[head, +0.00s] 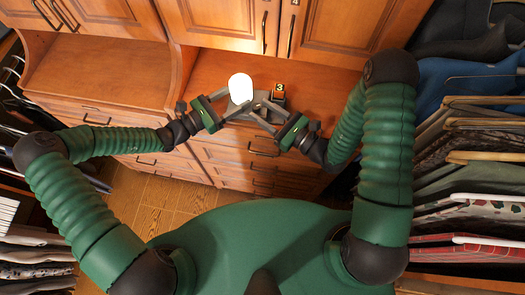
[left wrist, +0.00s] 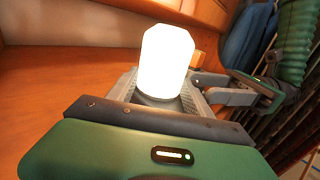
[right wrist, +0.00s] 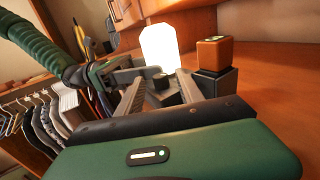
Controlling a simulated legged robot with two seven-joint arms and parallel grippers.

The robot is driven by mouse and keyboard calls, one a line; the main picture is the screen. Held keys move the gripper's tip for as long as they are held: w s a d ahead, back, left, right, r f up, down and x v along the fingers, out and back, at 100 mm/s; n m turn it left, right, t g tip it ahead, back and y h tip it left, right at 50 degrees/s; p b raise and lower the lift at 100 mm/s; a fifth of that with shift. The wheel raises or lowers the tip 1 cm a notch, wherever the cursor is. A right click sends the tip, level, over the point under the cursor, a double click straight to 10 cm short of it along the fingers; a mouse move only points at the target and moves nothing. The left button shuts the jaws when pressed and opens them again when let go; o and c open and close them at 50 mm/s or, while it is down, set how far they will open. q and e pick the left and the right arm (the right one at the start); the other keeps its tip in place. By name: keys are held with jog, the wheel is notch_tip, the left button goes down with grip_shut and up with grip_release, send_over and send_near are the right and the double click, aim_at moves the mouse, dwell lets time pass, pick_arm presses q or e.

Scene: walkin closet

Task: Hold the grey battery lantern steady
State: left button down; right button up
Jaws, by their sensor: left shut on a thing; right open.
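The lantern (head: 240,86) has a glowing white shade and stands upright at the front of the wooden counter. It also shows in the left wrist view (left wrist: 166,62) and the right wrist view (right wrist: 160,46). My left gripper (head: 229,102) is shut on the lantern low down, beneath the shade. The fingers hide much of its base. My right gripper (head: 265,114) is open to the right of the lantern, its fingers pointing toward it. In the right wrist view the shade is beyond the open fingers. Whether they touch the base I cannot tell.
A small black and orange block marked 3 (head: 279,90) stands right of the lantern, close to my right gripper; it also shows in the right wrist view (right wrist: 214,54). The wooden counter (head: 100,68) is clear to the left. Hanging clothes (head: 465,170) line the right side.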

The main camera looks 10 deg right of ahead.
jog(key=v, duration=1.1)
pick_arm(q)
jog(key=shift+d, duration=0.1)
pick_arm(e)
jog(key=s+a+n+g+h, duration=0.1)
jog(key=s+a+n+g, duration=0.3)
jog(key=n+g, duration=0.5)
jog(key=s+a+f+n+g, duration=0.1)
jog(key=s+a+n+g, duration=0.3)
jog(key=g, duration=0.7)
jog(key=a+n, duration=0.2)
jog(key=n, duration=0.2)
jog(key=shift+f+n+h, duration=0.3)
jog(key=shift+n+h, duration=0.1)
pick_arm(q)
jog(key=shift+c, duration=1.8)
grip_release()
jog(key=shift+a, duration=0.2)
